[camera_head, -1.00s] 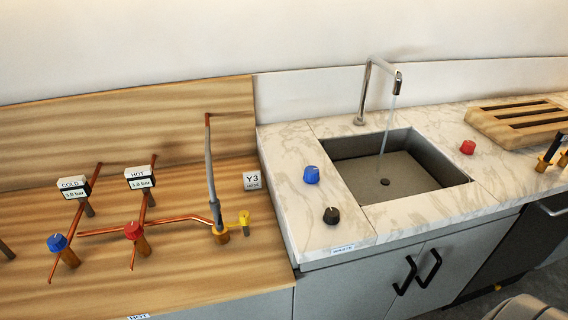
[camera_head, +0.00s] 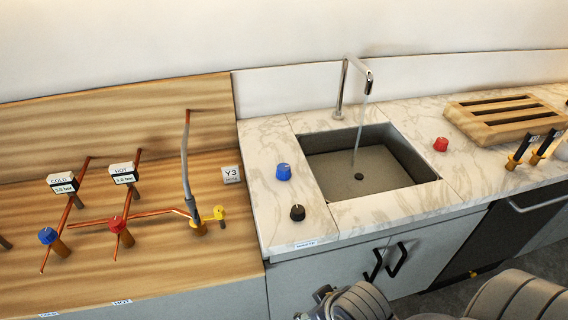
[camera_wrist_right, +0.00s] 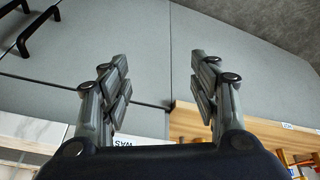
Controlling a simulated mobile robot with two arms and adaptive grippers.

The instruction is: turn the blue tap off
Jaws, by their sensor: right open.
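A blue tap knob (camera_head: 283,172) stands on the marble counter left of the sink (camera_head: 370,170). Another blue knob (camera_head: 48,236) sits on the copper pipework over the wooden counter at the far left. Water runs from the curved spout (camera_head: 355,80) into the sink. My right gripper (camera_wrist_right: 158,75) is open and empty in the right wrist view, in front of grey cabinet doors and apart from both blue knobs. Grey parts of my arm show at the bottom of the head view. My left gripper is not in view.
A black knob (camera_head: 297,213) stands just in front of the blue counter knob, and a red knob (camera_head: 440,144) is right of the sink. A wooden rack (camera_head: 500,119) lies farther right. Cabinet handles (camera_head: 397,259) stick out below the counter edge.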

